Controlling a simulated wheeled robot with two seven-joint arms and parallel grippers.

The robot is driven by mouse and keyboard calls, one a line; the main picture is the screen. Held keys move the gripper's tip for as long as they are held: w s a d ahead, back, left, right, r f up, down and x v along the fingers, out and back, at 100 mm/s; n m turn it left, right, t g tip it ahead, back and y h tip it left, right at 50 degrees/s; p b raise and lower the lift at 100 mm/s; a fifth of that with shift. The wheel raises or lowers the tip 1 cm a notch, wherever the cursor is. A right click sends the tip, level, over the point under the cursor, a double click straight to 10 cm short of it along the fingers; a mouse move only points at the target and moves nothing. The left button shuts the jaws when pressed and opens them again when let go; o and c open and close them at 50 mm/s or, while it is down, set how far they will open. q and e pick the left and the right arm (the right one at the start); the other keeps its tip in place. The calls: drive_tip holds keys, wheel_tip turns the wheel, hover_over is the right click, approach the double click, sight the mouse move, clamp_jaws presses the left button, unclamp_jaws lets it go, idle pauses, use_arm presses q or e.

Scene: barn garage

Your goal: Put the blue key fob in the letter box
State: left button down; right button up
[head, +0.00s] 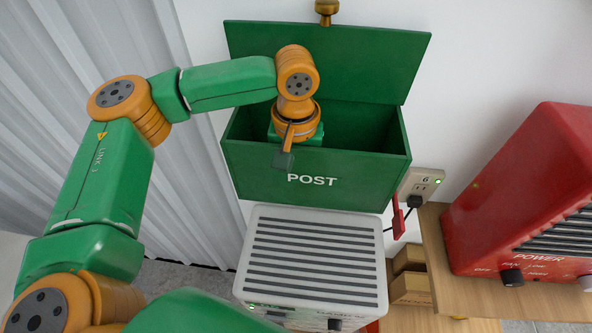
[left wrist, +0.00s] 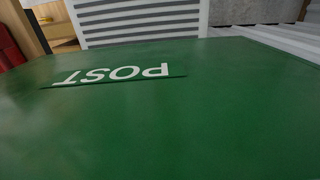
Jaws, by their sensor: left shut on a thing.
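The letter box (head: 240,170) is a green box marked POST with its lid raised against the wall, so its top is open. The left wrist view looks down along the letter box's front (left wrist: 160,125), with POST upside down. My right gripper is out of view.
A white slatted heater (head: 312,262) stands below the box. A wall socket (head: 422,183) with a plug and a red tag is to its right. A red POWER unit (head: 530,200) sits on a wooden bench (head: 470,290). Corrugated panelling (head: 60,110) lines the left.

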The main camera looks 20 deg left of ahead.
use_arm(q)
drive_tip(key=c, duration=0.5)
unclamp_jaws()
drive_tip(key=shift+f, duration=0.1)
drive_tip(key=shift+c, duration=0.2)
wheel_tip(320, 180, up, 7)
drive_tip(key=shift+r+b, duration=0.15)
drive_tip(key=shift+b, duration=0.7)
wheel_tip(320, 180, up, 5)
drive_tip(key=shift+p, duration=0.4)
